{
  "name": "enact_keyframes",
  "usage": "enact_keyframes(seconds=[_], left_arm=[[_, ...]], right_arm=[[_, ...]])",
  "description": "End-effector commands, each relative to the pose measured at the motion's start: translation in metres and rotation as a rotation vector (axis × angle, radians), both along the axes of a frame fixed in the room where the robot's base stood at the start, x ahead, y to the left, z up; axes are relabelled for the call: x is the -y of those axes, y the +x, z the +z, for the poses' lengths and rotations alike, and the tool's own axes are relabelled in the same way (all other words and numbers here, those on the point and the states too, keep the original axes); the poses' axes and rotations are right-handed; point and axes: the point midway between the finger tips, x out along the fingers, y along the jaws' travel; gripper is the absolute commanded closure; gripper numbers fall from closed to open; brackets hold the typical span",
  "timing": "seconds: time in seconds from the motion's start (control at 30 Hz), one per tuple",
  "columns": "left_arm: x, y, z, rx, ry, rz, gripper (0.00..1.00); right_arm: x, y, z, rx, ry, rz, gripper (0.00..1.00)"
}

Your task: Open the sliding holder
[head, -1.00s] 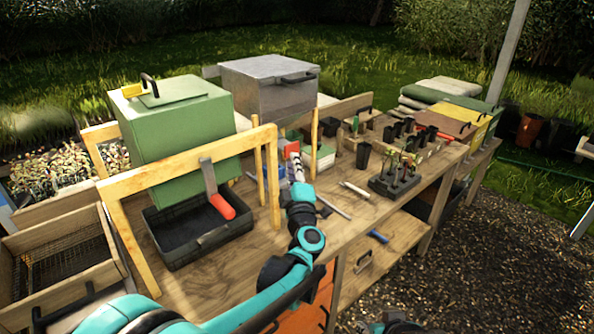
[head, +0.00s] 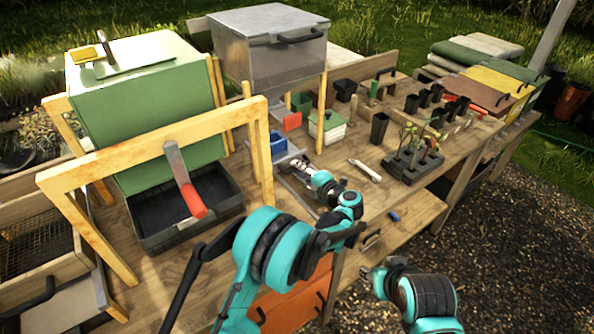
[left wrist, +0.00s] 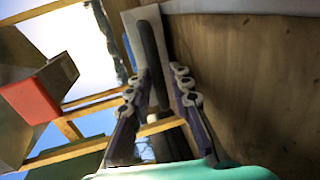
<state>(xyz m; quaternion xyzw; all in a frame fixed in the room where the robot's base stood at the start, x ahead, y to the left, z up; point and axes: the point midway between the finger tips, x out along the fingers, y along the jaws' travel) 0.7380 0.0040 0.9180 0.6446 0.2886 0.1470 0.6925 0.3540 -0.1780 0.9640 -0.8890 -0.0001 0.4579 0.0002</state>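My left gripper (head: 292,165) is low over the bench, beside a flat grey metal piece (head: 298,192), which may be the sliding holder; I cannot tell for sure. In the left wrist view its fingers (left wrist: 159,82) stand apart on either side of a dark bar (left wrist: 152,58) in front of a pale grey plate (left wrist: 133,22). A gap shows between the bar and the right finger; I see no firm grip. My right gripper (head: 372,276) is at the lower right, off the bench's front; its fingers are too small to read.
A wooden frame (head: 150,141) and a black tray (head: 150,239) with a red-handled tool stand left. A blue bin (head: 278,143) and a red block (head: 291,121), also in the left wrist view (left wrist: 28,99), are close behind the left gripper. A seedling tray (head: 405,172) is right.

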Motion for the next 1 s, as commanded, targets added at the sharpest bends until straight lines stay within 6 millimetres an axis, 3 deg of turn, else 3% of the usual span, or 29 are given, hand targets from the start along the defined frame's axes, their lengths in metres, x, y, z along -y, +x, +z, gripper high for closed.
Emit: enact_keyframes(seconds=[0.4,0.5,1.0], left_arm=[[-0.0074,0.0107,-0.0019,0.0,0.001,-0.001,0.8],[-0.0074,0.0106,-0.0018,0.0,0.001,-0.001,1.0],[0.0011,0.011,-0.0023,0.0,0.0,-0.004,1.0]], right_arm=[[0.0,0.0001,-0.0035,0.0,0.0,0.0,0.6],[0.0,0.0001,-0.0035,0.0,0.0,0.0,0.6],[0.0,0.0001,-0.0035,0.0,0.0,0.0,0.6]])
